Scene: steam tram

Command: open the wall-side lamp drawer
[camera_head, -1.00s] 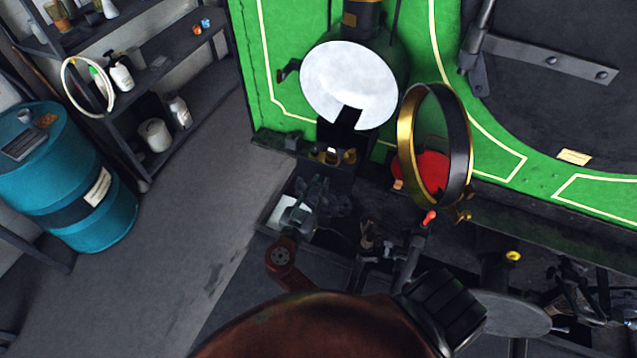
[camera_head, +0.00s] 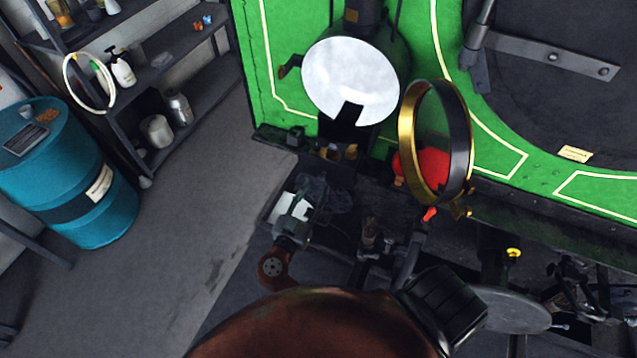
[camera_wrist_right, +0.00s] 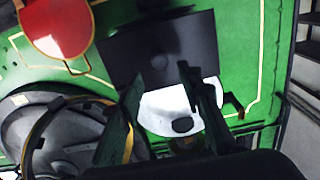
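The lamp on the green tram front shows a white round disc (camera_head: 350,82) with a dark notch at its lower edge. Below the disc is a dark lower part with small brass fittings (camera_head: 335,152); I cannot make out a separate drawer edge. My right gripper (camera_head: 322,186) is just below these fittings. In the right wrist view its two fingers (camera_wrist_right: 160,75) are spread and nothing shows held between them. There the white disc (camera_wrist_right: 160,108) and a dark flat panel (camera_wrist_right: 150,48) lie beyond the fingers. My left gripper is not in view.
A brass-rimmed ring (camera_head: 408,140) stands out right of the lamp, with a red disc (camera_head: 424,164) behind it. A blue drum (camera_head: 85,215) and shelves (camera_head: 165,85) stand at left. The floor (camera_head: 205,190) between them and the tram is clear.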

